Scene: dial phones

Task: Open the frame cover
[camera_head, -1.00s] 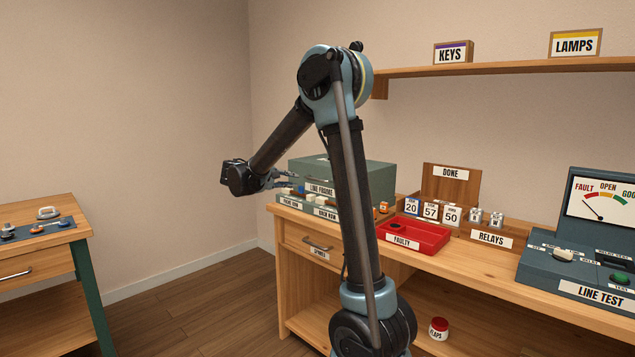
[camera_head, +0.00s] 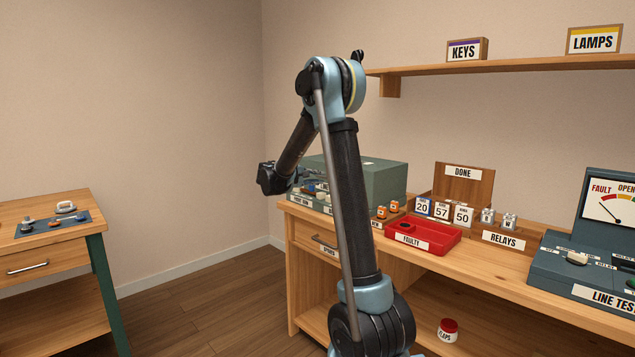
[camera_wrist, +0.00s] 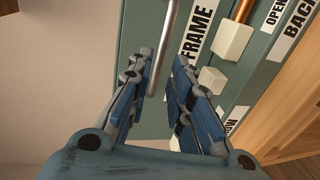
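The line frame (camera_head: 385,182) is a grey-green box at the far left end of the bench, partly hidden behind my arm. Its cover appears down. In the wrist view its green front (camera_wrist: 205,20) carries a label reading FRAME and a metal bar handle (camera_wrist: 170,30). My gripper (camera_wrist: 162,70) is open, its blue-grey fingers pointing at this front. The handle's lower end lies between the fingers, nearer the left one; I cannot tell whether it touches. In the head view my arm hides the fingertips.
Cream blocks (camera_wrist: 232,40) sit beside the handle. A red FAULTY tray (camera_head: 450,238), number cards (camera_head: 443,210) and relays (camera_head: 509,221) stand to the right, with the line tester (camera_head: 560,270) beyond. A side table (camera_head: 20,212) is at far left, with open floor between.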

